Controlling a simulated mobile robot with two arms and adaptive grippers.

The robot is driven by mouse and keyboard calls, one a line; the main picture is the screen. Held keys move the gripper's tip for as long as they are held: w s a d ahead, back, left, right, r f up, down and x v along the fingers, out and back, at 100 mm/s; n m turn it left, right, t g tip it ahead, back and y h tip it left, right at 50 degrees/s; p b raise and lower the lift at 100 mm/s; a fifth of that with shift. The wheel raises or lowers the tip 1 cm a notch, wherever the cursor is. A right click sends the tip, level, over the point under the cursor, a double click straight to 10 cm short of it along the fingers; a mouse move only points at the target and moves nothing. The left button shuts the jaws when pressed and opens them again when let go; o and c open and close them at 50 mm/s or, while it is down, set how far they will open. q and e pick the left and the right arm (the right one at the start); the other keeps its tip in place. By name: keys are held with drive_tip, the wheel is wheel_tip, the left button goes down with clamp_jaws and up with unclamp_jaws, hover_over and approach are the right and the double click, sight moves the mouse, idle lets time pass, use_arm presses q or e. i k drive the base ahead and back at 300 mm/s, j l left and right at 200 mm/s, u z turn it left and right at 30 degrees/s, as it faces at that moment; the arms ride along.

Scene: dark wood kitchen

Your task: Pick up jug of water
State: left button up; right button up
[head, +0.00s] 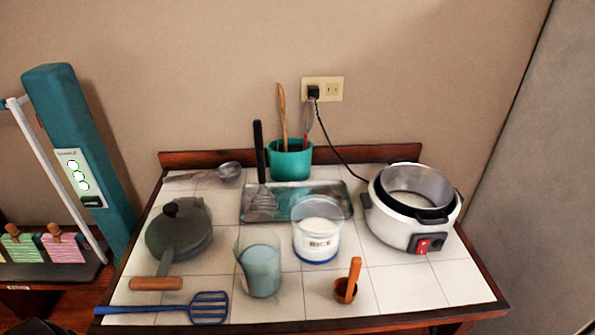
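The jug of water (260,270) is a clear jug holding pale blue-grey water. It stands upright on the white tiled table top near the front, left of the middle. Its spout and rim are at the top left. Neither of my grippers shows in the head view, and nothing is holding the jug.
A clear rice container (317,243) stands close behind right of the jug. A lidded pan (178,240) and blue slotted spatula (205,307) are left. A wooden scoop (346,291), rice cooker (408,222), metal tray (345,206) and green utensil pot (290,163) surround it.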

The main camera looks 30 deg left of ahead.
sight(258, 251)
drive_tip(key=j+u, duration=0.1)
drive_tip(key=u, duration=0.9)
